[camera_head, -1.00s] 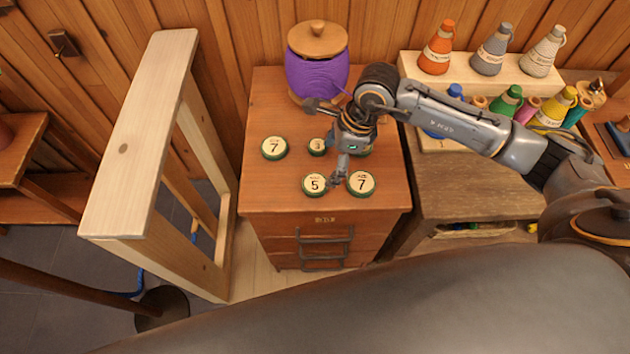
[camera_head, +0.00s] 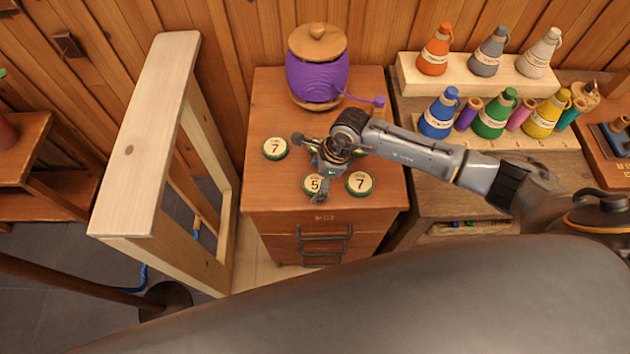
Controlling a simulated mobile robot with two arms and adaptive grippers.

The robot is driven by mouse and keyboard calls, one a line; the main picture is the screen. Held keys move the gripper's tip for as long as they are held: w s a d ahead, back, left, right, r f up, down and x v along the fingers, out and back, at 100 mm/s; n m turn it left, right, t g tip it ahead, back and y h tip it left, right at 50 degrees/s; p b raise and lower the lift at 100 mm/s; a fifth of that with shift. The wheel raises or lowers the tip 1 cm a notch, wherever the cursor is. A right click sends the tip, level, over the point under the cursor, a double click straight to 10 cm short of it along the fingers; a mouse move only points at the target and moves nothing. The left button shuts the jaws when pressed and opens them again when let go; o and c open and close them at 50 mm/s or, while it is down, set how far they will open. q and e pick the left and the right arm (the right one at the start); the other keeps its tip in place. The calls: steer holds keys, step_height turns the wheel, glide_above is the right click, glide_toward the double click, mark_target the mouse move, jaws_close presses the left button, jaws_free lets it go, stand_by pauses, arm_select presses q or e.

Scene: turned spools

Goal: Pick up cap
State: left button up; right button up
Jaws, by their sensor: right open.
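Several round cream caps with green rims and numbers lie on the wooden cabinet top (camera_head: 268,103). One marked 7 (camera_head: 275,148) is at the left, another marked 7 (camera_head: 360,184) is at the front right, and one marked 5 (camera_head: 312,184) is at the front. My right gripper (camera_head: 319,193) is open, pointing down over the cap marked 5 and partly covering it. I cannot tell whether it touches that cap. The cap marked 3 is hidden under the gripper, and another behind my right arm is almost fully hidden. My left gripper is not in view.
A purple spool jar (camera_head: 317,77) with a wooden lid stands at the back of the cabinet, its loose thread end reaching right. A pale wooden frame (camera_head: 148,130) stands at the left. Coloured cones fill a stepped rack (camera_head: 408,75) at the right.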

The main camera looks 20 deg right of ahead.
steer(key=c, duration=1)
steer(key=shift+c, duration=0.2)
